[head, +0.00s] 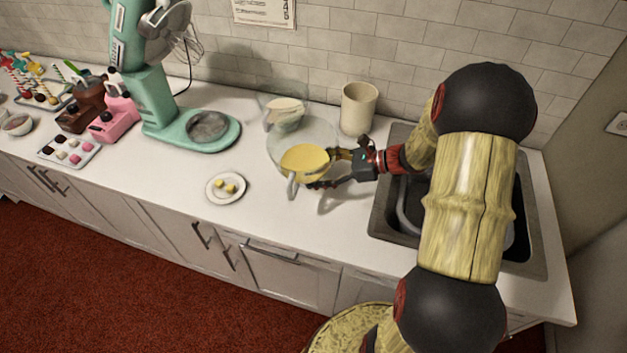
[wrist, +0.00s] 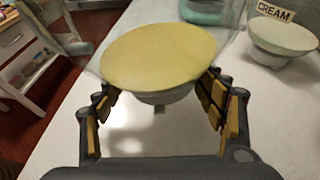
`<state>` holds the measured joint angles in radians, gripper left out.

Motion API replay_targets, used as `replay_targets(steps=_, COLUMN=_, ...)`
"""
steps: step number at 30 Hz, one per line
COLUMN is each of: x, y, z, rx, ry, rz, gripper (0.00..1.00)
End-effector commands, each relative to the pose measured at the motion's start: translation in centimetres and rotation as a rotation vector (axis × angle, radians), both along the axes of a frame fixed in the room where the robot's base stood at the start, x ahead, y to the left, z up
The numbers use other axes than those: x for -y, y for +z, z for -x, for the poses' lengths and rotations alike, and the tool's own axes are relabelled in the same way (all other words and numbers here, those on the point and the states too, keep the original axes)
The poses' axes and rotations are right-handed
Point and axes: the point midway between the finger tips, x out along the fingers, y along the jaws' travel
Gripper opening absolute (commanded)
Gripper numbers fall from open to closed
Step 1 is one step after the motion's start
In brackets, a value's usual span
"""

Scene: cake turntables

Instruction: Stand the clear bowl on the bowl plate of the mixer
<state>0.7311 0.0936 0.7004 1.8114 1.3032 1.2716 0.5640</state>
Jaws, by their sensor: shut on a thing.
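The clear bowl (head: 275,150) holds pale yellow batter and has a pale handle at its front. It is upright over the counter, left of the sink; I cannot tell whether its base touches the counter. My gripper (head: 331,168) comes from the right and is shut on the clear bowl. In the wrist view the fingers of my gripper (wrist: 162,90) flank the batter-filled bowl (wrist: 160,58). The teal mixer (head: 152,104) stands to the left with its head raised and whisk up. Its round grey bowl plate (head: 208,125) is empty.
A second clear bowl with cream (head: 285,113) stands just behind, with its CREAM label in the wrist view (wrist: 275,12). A beige canister (head: 358,108) is behind my gripper. A small plate with yellow pieces (head: 225,198) lies in front of the mixer. The sink (head: 380,225) is right.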

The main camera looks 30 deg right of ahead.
Motion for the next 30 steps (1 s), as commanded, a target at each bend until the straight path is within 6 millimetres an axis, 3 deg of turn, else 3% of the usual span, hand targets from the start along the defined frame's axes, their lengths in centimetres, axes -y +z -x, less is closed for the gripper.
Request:
replay_targets(steps=3, x=0.0, y=-1.5, z=-1.2, rx=0.002, ry=0.002, rz=0.000, gripper=0.30)
replay_targets(steps=12, x=0.1, y=-3.0, z=-2.5, rx=0.002, ry=-0.001, rz=0.000, gripper=0.30)
replay_targets(steps=18, x=0.1, y=-5.5, z=-2.6, rx=0.002, ry=-0.001, rz=0.000, gripper=0.30)
replay_targets(steps=30, x=0.1, y=-5.9, z=-2.6, rx=0.002, ry=0.000, rz=0.001, gripper=0.30)
